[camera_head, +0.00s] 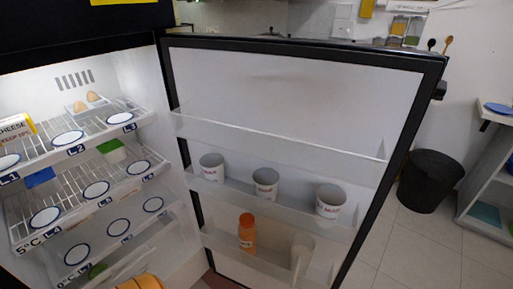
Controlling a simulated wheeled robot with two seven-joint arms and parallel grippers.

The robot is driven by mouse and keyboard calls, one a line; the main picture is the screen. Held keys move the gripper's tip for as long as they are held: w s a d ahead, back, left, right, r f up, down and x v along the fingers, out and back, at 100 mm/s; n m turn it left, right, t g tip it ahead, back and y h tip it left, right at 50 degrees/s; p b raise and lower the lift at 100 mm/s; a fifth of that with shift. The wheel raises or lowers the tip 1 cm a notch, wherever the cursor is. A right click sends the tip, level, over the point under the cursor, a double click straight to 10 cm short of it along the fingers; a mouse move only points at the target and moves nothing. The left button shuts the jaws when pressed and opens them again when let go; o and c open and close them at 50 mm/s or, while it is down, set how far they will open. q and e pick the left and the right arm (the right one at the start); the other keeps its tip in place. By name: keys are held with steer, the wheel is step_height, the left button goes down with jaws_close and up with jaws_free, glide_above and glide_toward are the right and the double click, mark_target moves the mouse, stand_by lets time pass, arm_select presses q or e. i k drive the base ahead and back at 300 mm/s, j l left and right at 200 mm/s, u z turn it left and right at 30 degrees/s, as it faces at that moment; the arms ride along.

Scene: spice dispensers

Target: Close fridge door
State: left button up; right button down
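The fridge door (290,80) stands wide open in the head view, swung out to the right, with its inner side and shelves facing me. The open fridge interior (125,70) is lit and shows at the left. The door's dark outer edge (411,120) runs down its right side, and a small dark piece, perhaps a handle, juts out near its top right corner. The lower end of the door is cut off by the frame.
Three white cups (265,184) stand on the door's middle shelf. An orange-capped bottle (247,232) stands on the lower one. Wire shelves inside hold a cheese pack (16,129) and eggs (94,97). A black bin (429,181) stands on the floor right of the door.

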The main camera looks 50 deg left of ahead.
mark_target(348, 116)
steer(key=i+l+u, duration=0.25)
steer(key=u, duration=0.15)
steer(key=i+l+u, duration=0.35)
steer(key=l, duration=0.15)
steer(key=l+u, duration=0.4)
steer(key=i+l+u, duration=0.15)
steer(key=l+u, duration=0.65)
steer(key=l, duration=0.2)
steer(key=l+u, duration=0.35)
steer(key=l, duration=0.15)
steer(key=i+l+u, duration=0.2)
steer(key=u, duration=0.15)
steer(key=i+l+u, duration=0.15)
steer(key=l+u, duration=0.15)
steer(key=i+l+u, duration=0.15)
steer(key=l+u, duration=0.2)
steer(key=i+l+u, duration=0.1)
steer(key=l+u, duration=0.55)
steer(key=i+l+u, duration=0.25)
steer(key=k+l, duration=0.1)
